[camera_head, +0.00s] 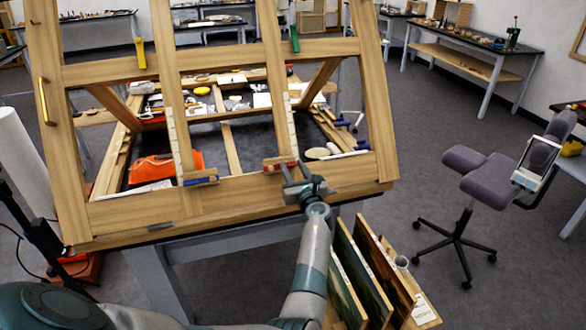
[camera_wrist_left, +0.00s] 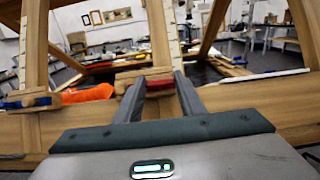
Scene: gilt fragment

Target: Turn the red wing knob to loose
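The red wing knob (camera_head: 280,166) is on a small wooden block near the lower bar of the tilted wooden frame (camera_head: 120,212), right of centre. It also shows in the left wrist view as a red bar (camera_wrist_left: 160,84). My left gripper (camera_head: 296,168) is right at the knob, in front of the lower bar. In the left wrist view its two fingers (camera_wrist_left: 160,84) stand apart, with the red knob in the gap between them. Whether either finger touches the knob I cannot tell. The fingers partly hide the knob and block. My right gripper is not in view.
A similar block with a blue knob (camera_head: 201,181) sits to the left on the frame. An orange cloth (camera_head: 165,168) and small tools lie behind the bars. Panels (camera_head: 372,265) stand upright below the frame at right. A purple chair (camera_head: 490,180) is farther right.

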